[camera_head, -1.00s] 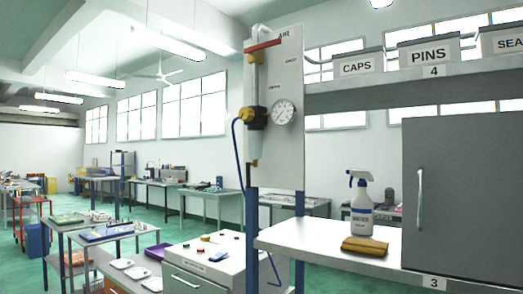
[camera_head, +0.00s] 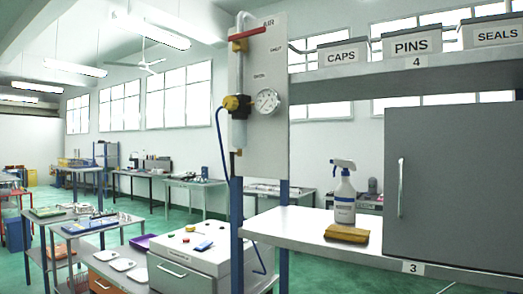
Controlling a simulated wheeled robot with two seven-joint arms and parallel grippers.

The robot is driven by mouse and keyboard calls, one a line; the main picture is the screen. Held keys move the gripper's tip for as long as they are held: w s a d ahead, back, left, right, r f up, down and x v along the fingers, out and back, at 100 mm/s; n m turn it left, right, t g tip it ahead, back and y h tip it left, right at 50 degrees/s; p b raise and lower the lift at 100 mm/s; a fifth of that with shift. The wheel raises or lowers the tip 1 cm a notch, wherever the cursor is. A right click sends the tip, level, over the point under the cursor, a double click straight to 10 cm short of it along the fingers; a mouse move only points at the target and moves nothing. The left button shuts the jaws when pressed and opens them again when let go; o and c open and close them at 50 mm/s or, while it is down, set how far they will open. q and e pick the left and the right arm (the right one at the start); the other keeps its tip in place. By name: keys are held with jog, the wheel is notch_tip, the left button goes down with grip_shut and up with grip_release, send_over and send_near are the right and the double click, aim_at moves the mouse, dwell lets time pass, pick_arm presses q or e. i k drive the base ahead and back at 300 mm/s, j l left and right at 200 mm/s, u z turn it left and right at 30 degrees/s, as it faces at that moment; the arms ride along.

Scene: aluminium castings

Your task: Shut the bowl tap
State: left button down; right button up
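A pale panel (camera_head: 272,150) stands upright left of centre and carries an air unit. A red lever (camera_head: 247,33) lies nearly level across the pipe at its top. Below are a yellow knob (camera_head: 231,103), a dark regulator body and a round white gauge (camera_head: 267,101). A translucent bowl (camera_head: 238,133) hangs under the body, with a small brass-coloured fitting (camera_head: 239,152) at its bottom, which looks like the bowl tap. It is too small to tell whether it is open or shut. Neither of my grippers is in view.
A blue hose (camera_head: 221,140) hangs left of the panel. A grey drawer unit (camera_head: 180,268) with coloured buttons stands below left.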

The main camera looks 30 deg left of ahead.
aim_at(232, 154)
jog(key=i+j+u, duration=0.1)
jog(key=j+u, duration=0.35)
jog(key=i+j+u, duration=0.15)
jog(key=u, duration=0.25)
